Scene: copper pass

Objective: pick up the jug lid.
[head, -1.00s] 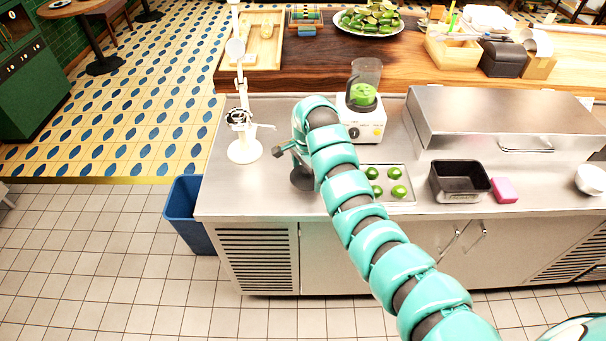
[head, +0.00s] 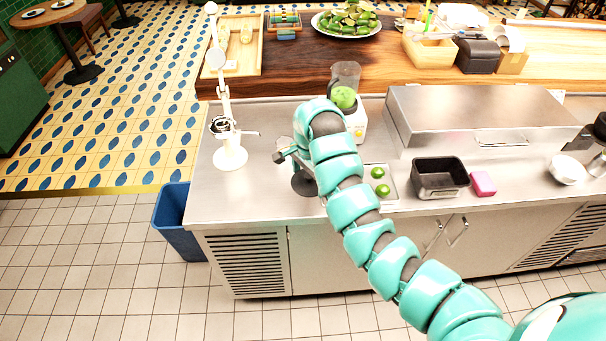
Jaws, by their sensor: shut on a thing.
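My teal arm reaches over the steel counter (head: 260,190), and my gripper (head: 283,156) is at its far end, left of the blender (head: 356,120). The gripper is small and partly hidden by my arm. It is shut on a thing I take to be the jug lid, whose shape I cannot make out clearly. A dark round patch shows just below the gripper; I cannot tell whether it is an object or a shadow. The blender's jug (head: 346,80) holds something green, and no lid shows on it.
A white stand (head: 230,155) is left of my gripper. A tray with limes (head: 383,190), a black pan (head: 440,178), a pink sponge (head: 483,183) and a white bowl (head: 567,169) stand to the right. A steel box (head: 480,115) is behind them. A blue bin (head: 178,225) is at the counter's left end.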

